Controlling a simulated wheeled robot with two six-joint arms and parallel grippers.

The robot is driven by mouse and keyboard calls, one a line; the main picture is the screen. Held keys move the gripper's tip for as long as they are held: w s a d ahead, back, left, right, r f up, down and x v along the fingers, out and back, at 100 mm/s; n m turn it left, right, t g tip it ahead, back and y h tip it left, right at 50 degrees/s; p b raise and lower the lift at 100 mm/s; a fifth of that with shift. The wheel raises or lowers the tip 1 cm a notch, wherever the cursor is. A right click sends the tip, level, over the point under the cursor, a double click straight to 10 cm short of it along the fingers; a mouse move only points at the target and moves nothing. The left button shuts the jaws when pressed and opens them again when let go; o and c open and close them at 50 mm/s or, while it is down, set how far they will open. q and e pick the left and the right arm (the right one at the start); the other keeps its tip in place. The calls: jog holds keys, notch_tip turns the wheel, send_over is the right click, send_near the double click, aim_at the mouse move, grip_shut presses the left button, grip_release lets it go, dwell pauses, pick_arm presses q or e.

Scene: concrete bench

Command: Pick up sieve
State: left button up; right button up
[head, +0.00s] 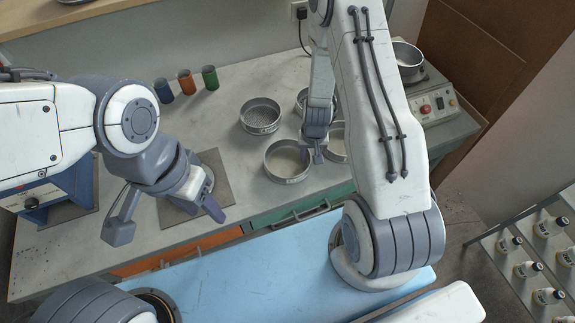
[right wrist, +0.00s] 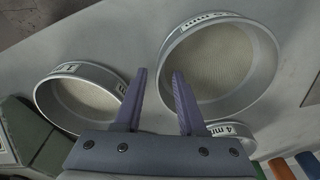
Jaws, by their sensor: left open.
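Several round metal sieves stand on the concrete bench: a front one (head: 289,179), one behind it to the left (head: 262,129), one at the back (head: 301,96), and one at the right (head: 336,127) partly hidden by my right arm. My right gripper (head: 312,154) points down among them, over the right side of the front sieve. In the right wrist view its fingers (right wrist: 160,76) are apart, beside the near rim of a large sieve (right wrist: 272,85). Another sieve (right wrist: 42,98) lies left of them. A third, marked 4 mm (right wrist: 236,130), is partly hidden. My left gripper (head: 165,218) is open and empty.
Blue (head: 163,91), orange (head: 186,82) and green (head: 210,77) cups stand at the back left. A flat grey plate (head: 212,175) lies near my left gripper. A machine with a red button (head: 452,102) stands right. Bottles (head: 526,268) fill a rack at lower right.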

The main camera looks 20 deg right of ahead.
jog(key=shift+f, duration=0.75)
grip_shut()
dwell(0.9)
